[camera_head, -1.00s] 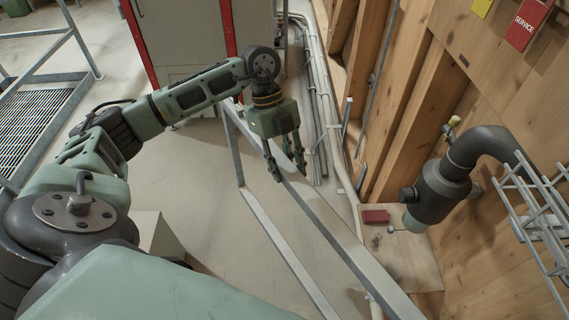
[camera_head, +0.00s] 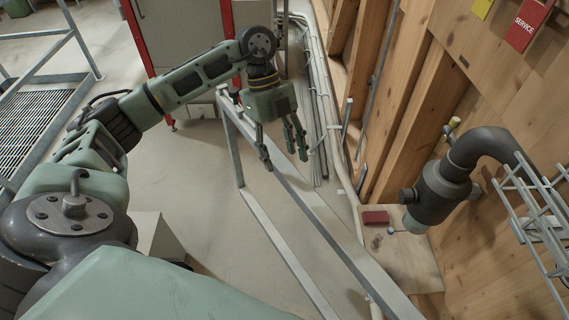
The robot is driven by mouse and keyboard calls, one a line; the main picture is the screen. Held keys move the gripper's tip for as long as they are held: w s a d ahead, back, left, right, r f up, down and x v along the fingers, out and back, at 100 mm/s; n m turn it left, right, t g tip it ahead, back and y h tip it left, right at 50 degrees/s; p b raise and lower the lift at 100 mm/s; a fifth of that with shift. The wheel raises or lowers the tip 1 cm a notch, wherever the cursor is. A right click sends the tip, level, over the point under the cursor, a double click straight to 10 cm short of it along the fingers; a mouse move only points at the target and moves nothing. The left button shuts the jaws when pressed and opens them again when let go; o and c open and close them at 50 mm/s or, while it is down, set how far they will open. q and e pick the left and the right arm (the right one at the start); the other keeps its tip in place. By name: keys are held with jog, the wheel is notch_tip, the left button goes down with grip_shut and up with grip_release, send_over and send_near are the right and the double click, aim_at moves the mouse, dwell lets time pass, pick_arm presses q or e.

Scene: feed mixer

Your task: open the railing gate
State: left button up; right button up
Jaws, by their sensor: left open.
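The grey metal railing gate (camera_head: 335,230) runs from the middle of the view down to the bottom right, with a flat top rail, a lower bar and an upright post at its far end. My left gripper (camera_head: 285,163) points down at the top rail's far part, fingers open and apart. The rail passes beneath or between the fingers in the picture; I cannot tell whether they touch it. A small dark and red piece (camera_head: 235,95) shows at the far end of the rail, partly behind my arm. My right gripper is out of view.
A grey cabinet with red edges (camera_head: 185,45) stands behind. Pipes (camera_head: 325,95) run along the wooden wall at the right. A dark bent pipe (camera_head: 440,185) and a wire rack (camera_head: 530,205) are at the right. Open floor (camera_head: 215,205) lies left of the railing.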

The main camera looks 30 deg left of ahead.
pick_arm(q)
jog(key=v, duration=0.8)
jog(key=shift+a+r, duration=0.1)
